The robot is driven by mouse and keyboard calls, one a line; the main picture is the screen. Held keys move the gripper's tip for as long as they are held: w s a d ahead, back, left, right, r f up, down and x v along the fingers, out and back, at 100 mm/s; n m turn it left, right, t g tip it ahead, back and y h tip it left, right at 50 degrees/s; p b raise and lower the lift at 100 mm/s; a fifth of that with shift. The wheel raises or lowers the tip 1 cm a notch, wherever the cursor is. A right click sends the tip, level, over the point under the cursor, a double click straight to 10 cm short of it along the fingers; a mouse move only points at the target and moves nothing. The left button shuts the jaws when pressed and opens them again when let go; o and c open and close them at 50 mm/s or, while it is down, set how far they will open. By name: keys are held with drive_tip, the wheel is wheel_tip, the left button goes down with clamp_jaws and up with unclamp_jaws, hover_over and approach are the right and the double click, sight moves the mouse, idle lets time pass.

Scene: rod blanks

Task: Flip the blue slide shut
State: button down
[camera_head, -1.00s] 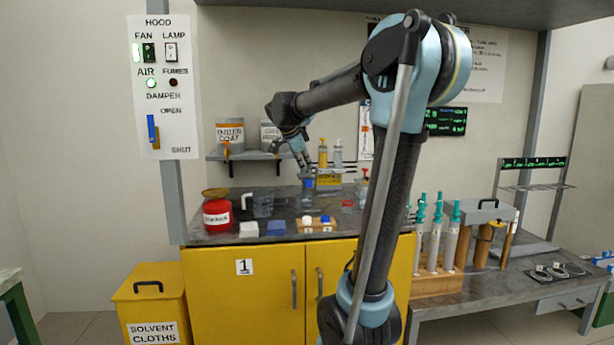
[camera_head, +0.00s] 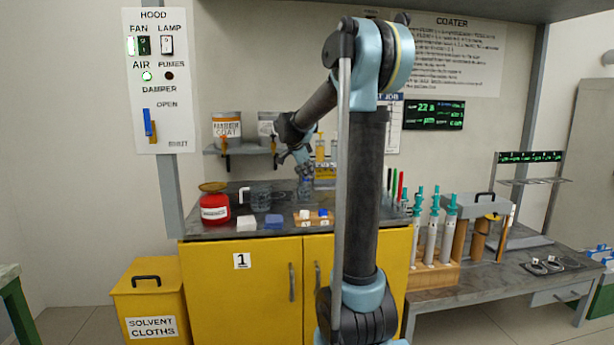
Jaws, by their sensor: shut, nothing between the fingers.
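The blue slide (camera_head: 148,122) sits upright in its slot on the white hood panel (camera_head: 160,80) at the left, under the word DAMPER. OPEN is printed beside its upper part and SHUT below it. My gripper (camera_head: 304,198) points down over the back of the grey bench, well to the right of and below the panel. It is small in the view and partly blends with glassware behind it. It is shut and holds nothing.
A red jar (camera_head: 215,208), a glass beaker (camera_head: 260,198) and small white and blue blocks stand on the bench (camera_head: 205,232). A shelf with coat tins (camera_head: 227,127) is on the wall between panel and gripper. A yellow bin (camera_head: 148,290) stands below the panel.

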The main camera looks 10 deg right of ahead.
drive_tip(key=shift+w, duration=0.3)
drive_tip(key=shift+w, duration=1.6)
drive_tip(key=s+a+r, duration=0.3)
drive_tip(key=s+r, duration=0.5)
drive_tip(key=shift+s+a, duration=0.35)
